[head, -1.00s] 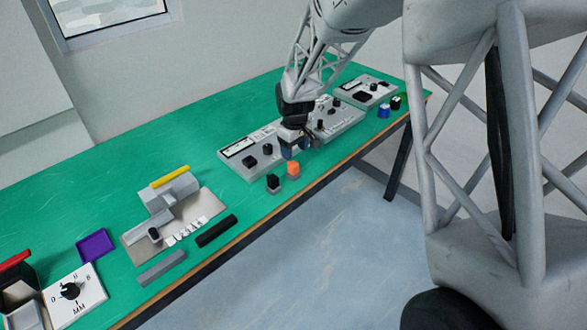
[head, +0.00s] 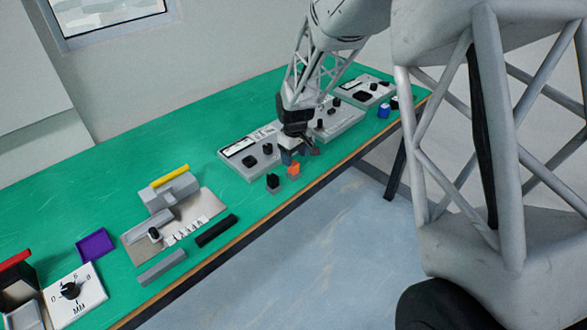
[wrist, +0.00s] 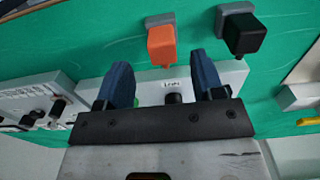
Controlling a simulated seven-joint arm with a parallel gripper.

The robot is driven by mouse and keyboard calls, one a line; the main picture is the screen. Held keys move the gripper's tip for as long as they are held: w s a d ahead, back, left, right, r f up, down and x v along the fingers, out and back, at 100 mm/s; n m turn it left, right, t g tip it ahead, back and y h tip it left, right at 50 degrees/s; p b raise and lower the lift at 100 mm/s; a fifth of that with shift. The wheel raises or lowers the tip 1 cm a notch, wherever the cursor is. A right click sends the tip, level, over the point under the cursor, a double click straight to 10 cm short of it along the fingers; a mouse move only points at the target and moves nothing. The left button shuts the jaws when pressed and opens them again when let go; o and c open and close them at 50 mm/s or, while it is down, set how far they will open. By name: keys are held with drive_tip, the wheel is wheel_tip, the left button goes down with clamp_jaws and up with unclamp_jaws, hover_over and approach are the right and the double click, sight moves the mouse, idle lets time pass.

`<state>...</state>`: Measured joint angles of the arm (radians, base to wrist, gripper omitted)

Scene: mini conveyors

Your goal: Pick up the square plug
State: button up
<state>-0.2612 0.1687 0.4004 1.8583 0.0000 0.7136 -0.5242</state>
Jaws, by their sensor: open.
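An orange block-shaped plug (head: 293,170) on a grey base stands near the table's front edge; it also shows in the wrist view (wrist: 161,44). A black block-shaped plug (head: 272,182) on a grey base stands to its left in the head view; it also shows in the wrist view (wrist: 243,36), right of the orange one. Both look squarish; I cannot tell which is the named square plug. My gripper (head: 300,154) is open and empty, just behind and above the orange plug. Its blue fingers (wrist: 161,64) are apart, with the orange plug beyond their tips.
Grey panels with black knobs (head: 236,167) lie behind the plugs. A blue cylinder (head: 383,110) stands further right. A black bar (head: 216,231), a grey bar (head: 161,267) and a purple tray (head: 95,245) lie left. The green table (head: 120,180) is clear at the back left.

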drive_tip(key=shift+a+f, duration=0.2)
drive_tip(key=shift+f, duration=2.4)
drive_tip(key=shift+c, duration=0.3)
drive_tip(key=c, duration=0.9)
drive_tip(key=shift+r, duration=0.15)
drive_tip(key=shift+c, duration=0.2)
drive_tip(key=shift+r, duration=0.75)
wheel_tip(320, 180, up, 2)
drive_tip(key=s+d+r, duration=0.1)
drive_tip(key=s+d, duration=0.3)
drive_tip(key=s, duration=1.1)
drive_tip(key=shift+s+r, duration=0.15)
drive_tip(key=shift+s, duration=0.05)
